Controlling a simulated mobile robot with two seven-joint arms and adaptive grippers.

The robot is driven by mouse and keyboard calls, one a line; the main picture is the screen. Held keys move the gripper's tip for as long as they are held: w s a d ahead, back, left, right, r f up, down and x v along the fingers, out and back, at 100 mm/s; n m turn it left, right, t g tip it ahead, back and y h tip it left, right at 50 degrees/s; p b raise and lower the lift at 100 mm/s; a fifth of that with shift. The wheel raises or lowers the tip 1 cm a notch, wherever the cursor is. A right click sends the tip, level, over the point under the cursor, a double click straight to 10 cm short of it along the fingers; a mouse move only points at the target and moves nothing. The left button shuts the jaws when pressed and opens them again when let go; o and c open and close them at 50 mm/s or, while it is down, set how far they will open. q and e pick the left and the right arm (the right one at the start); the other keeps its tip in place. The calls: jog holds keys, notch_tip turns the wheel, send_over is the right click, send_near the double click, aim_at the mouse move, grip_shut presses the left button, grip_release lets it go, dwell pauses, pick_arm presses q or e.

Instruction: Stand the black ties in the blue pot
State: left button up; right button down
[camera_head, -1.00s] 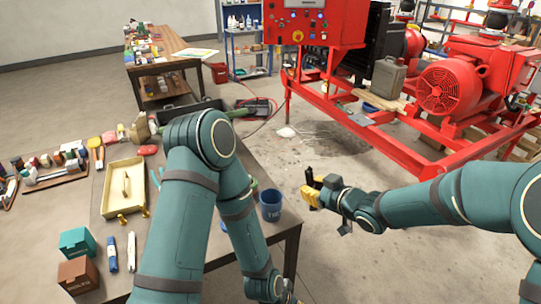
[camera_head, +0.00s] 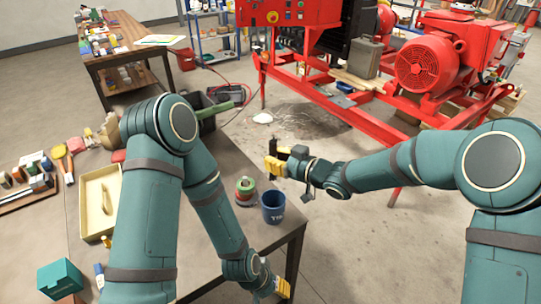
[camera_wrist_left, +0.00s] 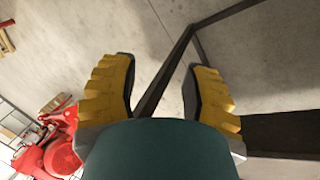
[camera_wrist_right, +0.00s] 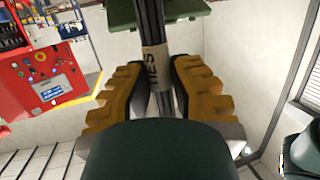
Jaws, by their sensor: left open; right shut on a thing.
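The blue pot (camera_head: 272,207) stands upright near the table's right edge, with white lettering on its side. My right gripper (camera_head: 275,167) is just beyond the pot in the head view, apart from it. It is shut on the black ties (camera_wrist_right: 150,22), a slim dark bundle with a paper band lettered TIES (camera_wrist_right: 154,65) in the right wrist view. My left gripper (camera_head: 273,287) is low by the table's right edge. In the left wrist view it is open and empty (camera_wrist_left: 160,85), with table legs and floor beyond.
Red and green rolls (camera_head: 245,188) sit right beside the pot. A cream tray (camera_head: 98,205) and a teal box (camera_head: 60,278) are on the left of the table. The red pump skid (camera_head: 430,65) stands behind; open floor lies right of the table.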

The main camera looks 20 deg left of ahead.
aim_at(275, 182)
jog(key=shift+s+d+f+b, duration=0.1)
jog(key=shift+f+b, duration=0.3)
jog(key=shift+f, duration=0.1)
jog(key=shift+f+b, duration=1.95)
jog(key=shift+f, duration=0.75)
jog(key=shift+f+b, duration=2.6)
jog(key=shift+f, duration=0.8)
jog(key=c, duration=0.9)
grip_release()
